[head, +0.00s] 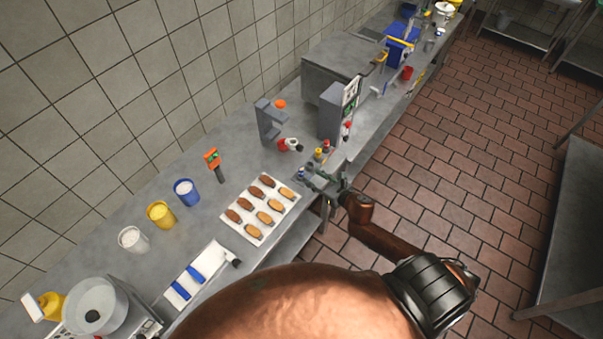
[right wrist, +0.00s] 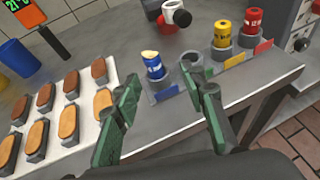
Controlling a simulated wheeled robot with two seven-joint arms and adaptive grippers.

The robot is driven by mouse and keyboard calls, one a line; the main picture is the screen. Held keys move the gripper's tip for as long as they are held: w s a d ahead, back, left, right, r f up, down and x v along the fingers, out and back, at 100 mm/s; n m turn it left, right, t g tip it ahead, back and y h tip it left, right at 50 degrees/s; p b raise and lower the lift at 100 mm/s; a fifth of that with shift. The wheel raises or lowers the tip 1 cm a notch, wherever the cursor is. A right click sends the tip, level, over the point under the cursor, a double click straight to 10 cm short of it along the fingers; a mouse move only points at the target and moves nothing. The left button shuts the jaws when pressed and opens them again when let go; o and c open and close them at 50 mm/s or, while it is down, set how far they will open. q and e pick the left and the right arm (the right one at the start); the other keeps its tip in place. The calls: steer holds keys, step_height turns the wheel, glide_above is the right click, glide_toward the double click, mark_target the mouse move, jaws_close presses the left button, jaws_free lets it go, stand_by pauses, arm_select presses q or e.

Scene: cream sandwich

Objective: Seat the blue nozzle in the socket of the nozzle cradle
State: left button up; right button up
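The blue nozzle (right wrist: 153,66), with a pale cream top, stands nearly upright at a grey holder with a blue tag (right wrist: 163,93) on the cradle. I cannot tell whether its base is fully seated. It also shows small in the head view (head: 301,173). A grey ring (right wrist: 190,63) with a dark opening is just right of it, partly behind a finger. The yellow nozzle (right wrist: 222,30) and red nozzle (right wrist: 252,20) stand in tagged sockets farther right. My right gripper (right wrist: 165,88) is open and empty, its green fingers spread either side of the blue nozzle, apart from it. My left gripper is not in view.
A white tray (head: 226,218) of brown and tan pastries lies left of the nozzles. A red-and-white cup (right wrist: 175,15) and a grey machine (head: 333,112) stand behind. The counter's front edge is close to my right gripper.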

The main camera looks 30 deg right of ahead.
mark_target(303, 172)
steer(key=x, duration=0.2)
steer(key=p+x, duration=0.1)
steer(key=x, duration=0.1)
steer(key=a+x, duration=0.1)
steer(key=x, duration=0.2)
steer(key=shift+w+r, duration=0.15)
steer(key=shift+r, duration=0.15)
steer(key=shift+w+f, duration=0.15)
steer(key=shift+f, duration=0.05)
steer(key=shift+c, duration=0.4)
jaws_close()
steer(key=shift+r, duration=0.1)
